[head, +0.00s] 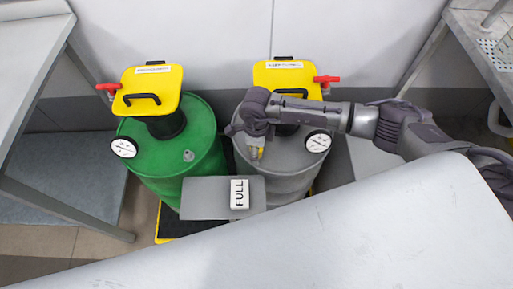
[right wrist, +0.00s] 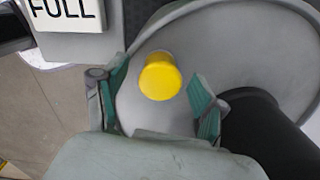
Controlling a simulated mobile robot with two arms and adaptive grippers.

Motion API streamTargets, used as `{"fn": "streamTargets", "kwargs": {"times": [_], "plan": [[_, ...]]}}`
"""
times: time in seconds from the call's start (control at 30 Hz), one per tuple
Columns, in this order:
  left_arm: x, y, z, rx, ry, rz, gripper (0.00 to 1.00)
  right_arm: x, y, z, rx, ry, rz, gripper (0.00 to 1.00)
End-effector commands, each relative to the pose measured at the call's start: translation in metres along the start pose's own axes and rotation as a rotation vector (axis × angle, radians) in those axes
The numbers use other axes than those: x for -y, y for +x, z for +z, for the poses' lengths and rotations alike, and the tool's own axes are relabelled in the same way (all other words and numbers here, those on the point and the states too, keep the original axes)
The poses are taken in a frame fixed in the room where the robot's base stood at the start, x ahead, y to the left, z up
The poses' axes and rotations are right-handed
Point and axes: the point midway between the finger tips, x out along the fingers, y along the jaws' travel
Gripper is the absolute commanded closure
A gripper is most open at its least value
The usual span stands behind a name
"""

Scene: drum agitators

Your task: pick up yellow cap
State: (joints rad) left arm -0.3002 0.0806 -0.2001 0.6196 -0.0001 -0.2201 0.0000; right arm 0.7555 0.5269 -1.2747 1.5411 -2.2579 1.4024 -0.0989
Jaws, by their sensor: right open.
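The yellow cap (right wrist: 160,77) is a small round cap on top of the grey drum (head: 284,158). In the right wrist view it lies between the two green-padded fingers of my right gripper (right wrist: 160,96), with a gap on each side. My right gripper (head: 254,143) is open and empty, pointing down over the drum's left front part. My left gripper is in neither view.
A green drum (head: 170,172) with a yellow lid (head: 150,88) stands to the left. A grey plate with a "FULL" sign (head: 239,193) is in front of the drums. The grey drum has a gauge (head: 318,141), red handle (head: 327,79) and yellow lid (head: 289,77).

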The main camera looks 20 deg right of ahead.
Motion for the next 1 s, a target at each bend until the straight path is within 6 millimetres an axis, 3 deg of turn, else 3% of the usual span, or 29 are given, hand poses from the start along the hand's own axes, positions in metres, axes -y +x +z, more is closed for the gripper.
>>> {"fn": "streamTargets", "kwargs": {"times": [0.23, 0.53, 1.0], "plan": [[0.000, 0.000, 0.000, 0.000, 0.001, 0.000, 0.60, 0.000, 0.002, 0.000, 0.001, -0.001, 0.001, 0.29], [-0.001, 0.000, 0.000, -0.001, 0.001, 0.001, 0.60, 0.000, 0.002, 0.000, 0.001, 0.000, 0.001, 0.77], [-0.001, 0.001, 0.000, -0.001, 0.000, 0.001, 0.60, 0.000, -0.009, 0.001, 0.004, 0.000, 0.000, 0.78]]}}
